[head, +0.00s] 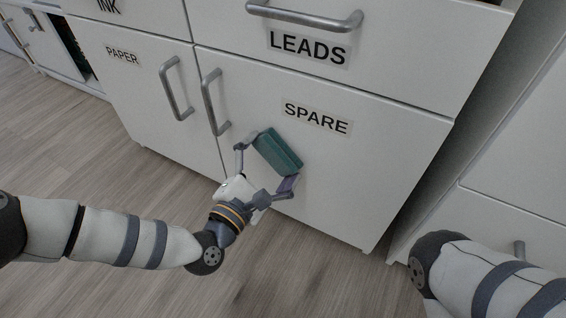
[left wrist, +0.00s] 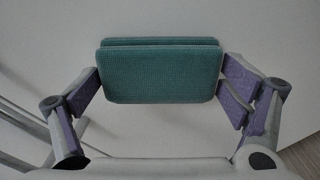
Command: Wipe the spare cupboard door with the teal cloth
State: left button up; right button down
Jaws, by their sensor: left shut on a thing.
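The teal cloth (head: 277,152) is a folded pad held between the fingers of my left gripper (head: 268,164). It also shows in the left wrist view (left wrist: 160,74), with a purple finger pad at each end. The spare cupboard door (head: 365,165) is white, closed, and carries a SPARE label (head: 317,117). The cloth is in front of this door, below and left of the label. It looks close to the door face, but I cannot tell whether it touches. My right gripper is out of the head view; only part of my right arm shows at the lower right.
The PAPER door (head: 135,85) is closed to the left, with its handle (head: 176,88) beside the spare door's handle (head: 214,102). The LEADS drawer (head: 400,50) is above, with a bar handle (head: 305,17). Wooden floor (head: 100,165) lies clear in front.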

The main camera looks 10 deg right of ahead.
aim_at(258, 153)
pick_arm(q)
jog(key=shift+w+a, duration=1.1)
jog(key=shift+a, duration=0.2)
jog(key=shift+r, duration=0.2)
jog(key=shift+s+d+p, duration=0.25)
jog(key=shift+s+d, duration=0.7)
jog(key=shift+d, duration=0.3)
jog(key=shift+s+d+p, duration=0.2)
jog(key=shift+s+d, duration=0.7)
jog(key=shift+d, duration=0.35)
jog(key=shift+s+d, duration=1.2)
jog(key=shift+d, duration=0.4)
jog(key=shift+w, duration=0.1)
jog(key=shift+w+a+b, duration=0.4)
jog(key=shift+a, duration=0.05)
jog(key=shift+w+a+r, duration=0.1)
jog(key=shift+w+a, duration=0.8)
jog(key=shift+a, duration=0.15)
jog(key=shift+c, duration=0.4)
jog(key=shift+w+a, duration=0.55)
jog(key=shift+a, duration=0.35)
jog(key=shift+w+a, duration=0.55)
jog(key=shift+a, duration=0.3)
jog(key=shift+w+a, duration=0.55)
jog(key=shift+a, duration=0.35)
jog(key=shift+s, duration=0.1)
